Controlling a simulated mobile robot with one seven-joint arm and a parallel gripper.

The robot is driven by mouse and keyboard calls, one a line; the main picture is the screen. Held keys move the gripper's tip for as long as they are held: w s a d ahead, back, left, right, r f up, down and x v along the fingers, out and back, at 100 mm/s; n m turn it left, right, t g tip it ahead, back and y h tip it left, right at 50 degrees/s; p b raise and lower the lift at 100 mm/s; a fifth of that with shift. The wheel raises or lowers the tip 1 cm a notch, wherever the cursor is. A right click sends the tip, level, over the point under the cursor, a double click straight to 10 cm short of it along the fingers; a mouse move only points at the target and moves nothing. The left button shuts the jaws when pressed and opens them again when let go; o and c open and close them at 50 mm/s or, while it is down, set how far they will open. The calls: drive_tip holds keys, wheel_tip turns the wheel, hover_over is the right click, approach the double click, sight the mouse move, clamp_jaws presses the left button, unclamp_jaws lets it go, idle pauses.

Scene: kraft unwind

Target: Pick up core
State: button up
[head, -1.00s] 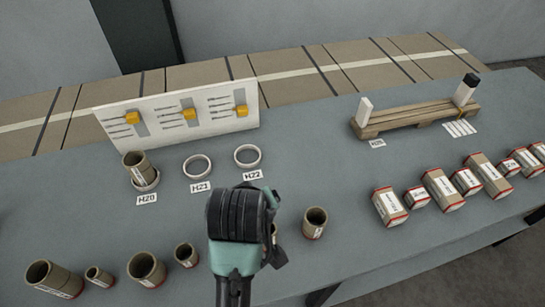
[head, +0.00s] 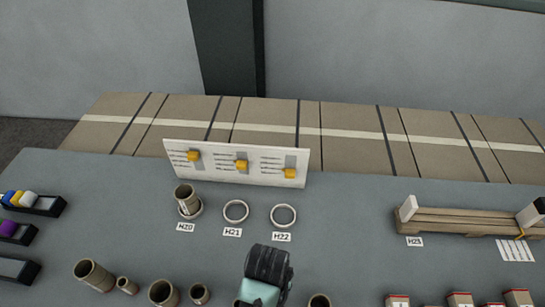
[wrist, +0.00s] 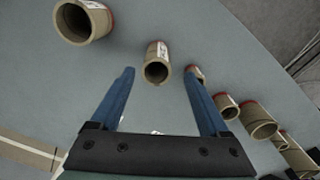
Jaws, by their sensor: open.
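Several brown cardboard cores stand or lie on the grey table. One core (wrist: 157,68) lies just ahead of my gripper's fingertips, about centred between them in the wrist view, its open end facing me. My gripper (wrist: 160,76) is open, with two blue fingers apart and nothing held. A larger core (wrist: 83,22) is at the top left of the wrist view. In the head view, my wrist hides the fingertips and the core ahead of them. A core (head: 319,301) shows to its right, and cores (head: 163,293) line up to its left.
A core (head: 186,197) stands at ring H20, beside empty rings H21 (head: 236,211) and H22 (head: 283,215). Behind them is a white panel (head: 225,174) with yellow knobs. A wooden rack (head: 455,222) is right, labelled boxes (head: 460,300) front right, black trays (head: 45,207) left.

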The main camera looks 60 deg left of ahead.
drive_tip(key=shift+w+d+f+p, duration=0.15)
drive_tip(key=shift+f+p, duration=0.2)
drive_tip(key=shift+f, duration=1.25)
drive_tip(key=shift+w+d+f+p, duration=0.15)
drive_tip(key=shift+f+p, duration=0.15)
drive_tip(key=shift+f, duration=1.25)
drive_tip(key=shift+s, duration=0.15)
drive_tip(key=shift+c, duration=0.3)
clamp_jaws()
